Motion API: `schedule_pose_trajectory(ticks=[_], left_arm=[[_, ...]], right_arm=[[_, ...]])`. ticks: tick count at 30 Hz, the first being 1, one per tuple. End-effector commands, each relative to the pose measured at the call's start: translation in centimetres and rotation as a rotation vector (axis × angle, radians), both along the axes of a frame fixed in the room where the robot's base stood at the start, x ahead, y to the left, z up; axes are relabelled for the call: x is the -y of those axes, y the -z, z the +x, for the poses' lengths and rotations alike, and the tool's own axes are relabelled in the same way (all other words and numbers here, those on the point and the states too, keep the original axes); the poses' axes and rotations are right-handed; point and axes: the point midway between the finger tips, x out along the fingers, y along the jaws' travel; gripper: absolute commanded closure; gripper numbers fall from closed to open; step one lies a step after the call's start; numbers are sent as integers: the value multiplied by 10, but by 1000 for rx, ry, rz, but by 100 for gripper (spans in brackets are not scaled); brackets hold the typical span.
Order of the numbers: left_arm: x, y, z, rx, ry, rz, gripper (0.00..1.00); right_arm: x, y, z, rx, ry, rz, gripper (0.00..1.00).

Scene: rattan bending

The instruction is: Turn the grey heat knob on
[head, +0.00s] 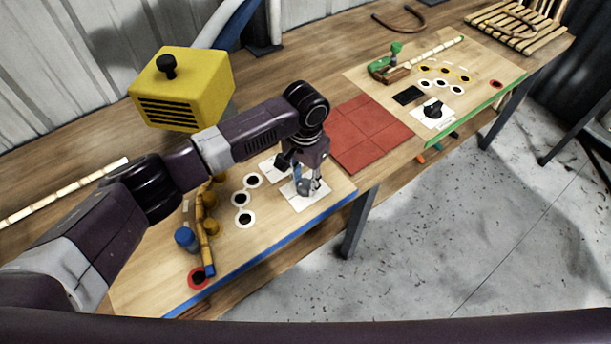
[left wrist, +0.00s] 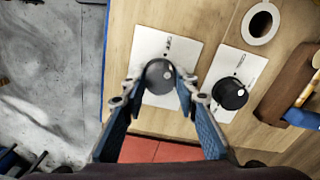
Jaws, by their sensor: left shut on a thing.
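The grey heat knob (left wrist: 159,74) is a round, dark grey knob with a small light dot on top. It sits on a white plate (left wrist: 150,45) on the wooden board with the blue edge. My left gripper (head: 309,186) points down over this plate in the head view. In the left wrist view its two fingers (left wrist: 160,84) are closed on the sides of the knob. A darker, near-black knob (left wrist: 230,94) stands on a second white plate beside it, clear of the fingers. My right gripper is not in view.
A yellow vented box with a black knob (head: 185,90) stands behind my left arm. Wooden pegs and a blue cylinder (head: 186,238) are at the board's left. Red tiles (head: 368,133) lie to the right, then a green-edged board (head: 490,75) with another black knob (head: 434,108).

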Motion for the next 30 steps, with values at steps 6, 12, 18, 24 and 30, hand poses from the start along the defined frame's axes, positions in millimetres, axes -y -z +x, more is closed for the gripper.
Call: schedule_pose_trajectory(ticks=[6, 12, 18, 24, 30], left_arm=[[0, -3, -1, -2, 204, -1, 96], [0, -3, 0, -2, 394, -1, 96], [0, -2, 0, 0, 584, 0, 96], [0, -2, 1, 0, 765, 0, 96], [0, -2, 1, 2, 917, -1, 96]], right_arm=[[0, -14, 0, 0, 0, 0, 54], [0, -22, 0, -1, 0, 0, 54], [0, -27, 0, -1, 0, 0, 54], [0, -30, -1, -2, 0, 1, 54], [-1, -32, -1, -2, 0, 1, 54]])
